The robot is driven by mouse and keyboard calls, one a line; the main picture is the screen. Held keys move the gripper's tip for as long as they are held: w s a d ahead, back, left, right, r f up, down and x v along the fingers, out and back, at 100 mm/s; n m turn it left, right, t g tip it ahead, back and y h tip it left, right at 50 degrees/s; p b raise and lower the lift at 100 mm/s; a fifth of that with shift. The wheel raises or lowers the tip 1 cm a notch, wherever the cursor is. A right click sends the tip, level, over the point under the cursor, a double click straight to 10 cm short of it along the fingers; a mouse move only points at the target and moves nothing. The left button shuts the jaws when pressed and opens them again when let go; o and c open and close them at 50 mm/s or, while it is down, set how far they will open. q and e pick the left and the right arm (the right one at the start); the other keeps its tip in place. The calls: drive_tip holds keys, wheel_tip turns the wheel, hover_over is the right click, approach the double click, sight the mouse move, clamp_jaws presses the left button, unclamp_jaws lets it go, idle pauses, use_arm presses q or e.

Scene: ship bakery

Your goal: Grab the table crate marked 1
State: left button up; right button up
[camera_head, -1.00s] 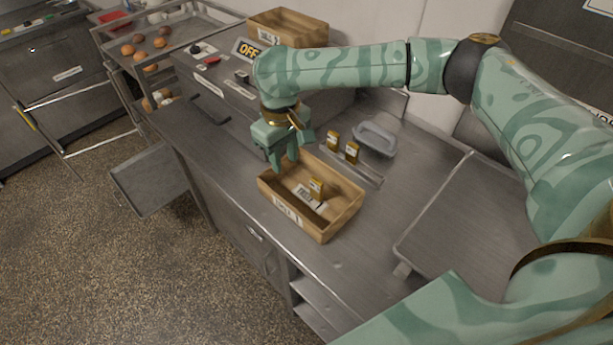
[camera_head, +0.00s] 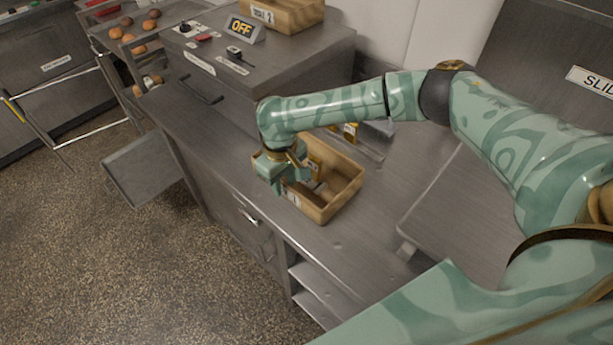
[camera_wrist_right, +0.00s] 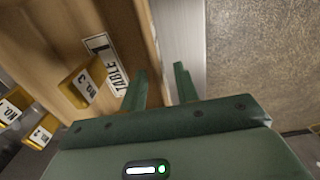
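The table crate marked 1 (camera_head: 345,193) is a light wooden open box on the steel counter. Its "TABLE 1" label (camera_wrist_right: 105,62) shows in the right wrist view. A yellow block marked NO. 3 (camera_wrist_right: 82,84) is inside the crate. My right gripper (camera_head: 283,188) is low at the crate's near left wall and hides part of it. In the right wrist view my right gripper (camera_wrist_right: 160,88) is open, one finger on the crate's inner side and the other over the counter strip, with the wall between them. Contact cannot be told. My left gripper is out of view.
Another crate (camera_head: 290,14) stands on the steel unit with the OFF sign (camera_head: 243,28). Yellow blocks (camera_head: 350,131) and a grey-handled item stand behind the crate. Counter right of the crate is bare, up to a raised metal panel (camera_head: 460,210). The counter's front edge is close.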

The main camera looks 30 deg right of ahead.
clamp_jaws()
idle(0.3)
